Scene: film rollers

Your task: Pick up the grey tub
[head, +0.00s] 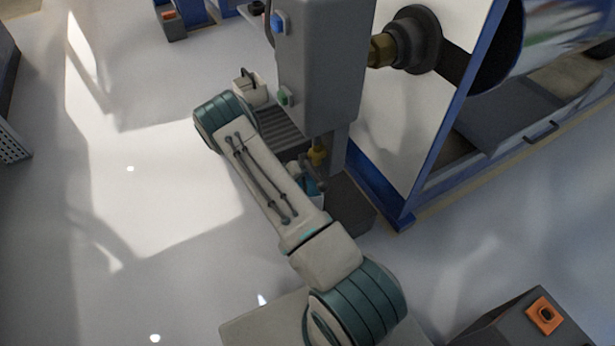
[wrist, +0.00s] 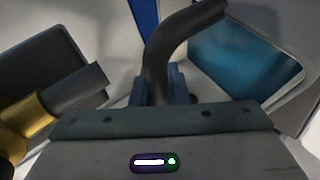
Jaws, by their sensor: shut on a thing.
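In the wrist view, what looks like the grey tub (wrist: 265,40) is at the upper right, with a blue surface (wrist: 230,65) inside its pale rim. A dark curved handle (wrist: 165,45) runs down from the top between my fingers. My gripper (wrist: 164,84) is shut on this handle. In the head view only a small part of the tub shows, with a bit of blue (head: 313,188), beside my forearm and below the grey machine housing. My forearm and wrist hide most of the tub and gripper there.
A grey machine housing (head: 320,65) hangs close above the tub. A brass fitting (head: 318,152) is near it and also shows at left in the wrist view (wrist: 38,115). A blue-framed machine (head: 403,215) stands to the right. Open floor (head: 130,215) lies to the left.

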